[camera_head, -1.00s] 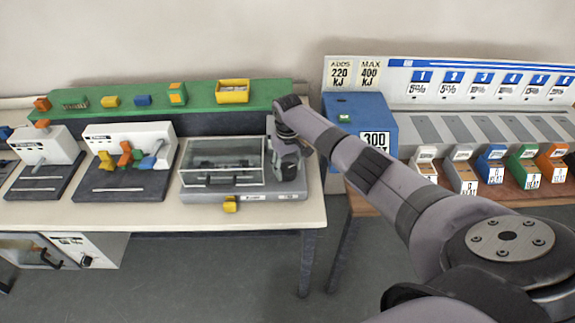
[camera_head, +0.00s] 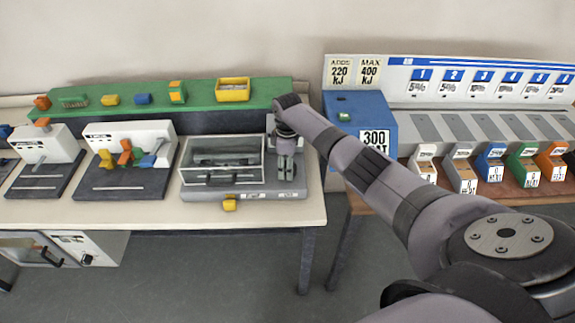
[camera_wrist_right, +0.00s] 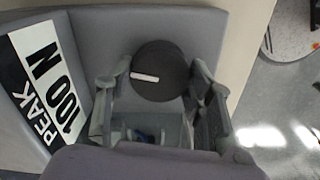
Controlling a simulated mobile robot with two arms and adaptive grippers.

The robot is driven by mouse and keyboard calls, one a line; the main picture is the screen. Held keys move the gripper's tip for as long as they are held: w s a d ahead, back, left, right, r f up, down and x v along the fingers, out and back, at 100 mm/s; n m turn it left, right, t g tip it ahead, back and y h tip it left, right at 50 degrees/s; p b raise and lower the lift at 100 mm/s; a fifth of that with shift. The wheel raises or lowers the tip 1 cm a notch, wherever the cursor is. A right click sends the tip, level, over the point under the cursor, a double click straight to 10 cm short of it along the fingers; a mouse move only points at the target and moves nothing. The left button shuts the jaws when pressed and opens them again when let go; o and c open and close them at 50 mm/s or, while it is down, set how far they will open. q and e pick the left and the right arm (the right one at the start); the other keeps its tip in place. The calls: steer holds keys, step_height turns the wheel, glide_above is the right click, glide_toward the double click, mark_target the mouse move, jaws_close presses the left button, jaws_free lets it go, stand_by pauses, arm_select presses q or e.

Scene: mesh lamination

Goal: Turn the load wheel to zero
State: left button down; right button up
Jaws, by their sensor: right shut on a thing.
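The load wheel (camera_wrist_right: 162,85) is a dark round knob with a white pointer mark on its top. In the right wrist view it sits between the two fingers of my right gripper (camera_wrist_right: 163,70), which is shut on it. The white mark points left, tilted slightly. In the head view my right gripper (camera_head: 287,172) reaches down onto the right end of a grey machine (camera_head: 245,195) with a clear-sided cover (camera_head: 221,180). The wheel is hidden there or too small to make out. My left gripper is in neither view.
A "PEAK 100 N" sign (camera_wrist_right: 50,85) lies beside the wheel. A yellow block (camera_head: 229,203) is at the machine's front edge. Left are two white-backed fixtures (camera_head: 130,135); behind is a green shelf (camera_head: 200,97). A blue box (camera_head: 352,108) stands to the right.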

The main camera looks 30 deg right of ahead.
steer(key=shift+n, duration=1.1)
steer(key=shift+r, duration=0.1)
steer(key=o, duration=1.2)
steer(key=shift+c, duration=0.2)
step_height(320, 180, up, 12)
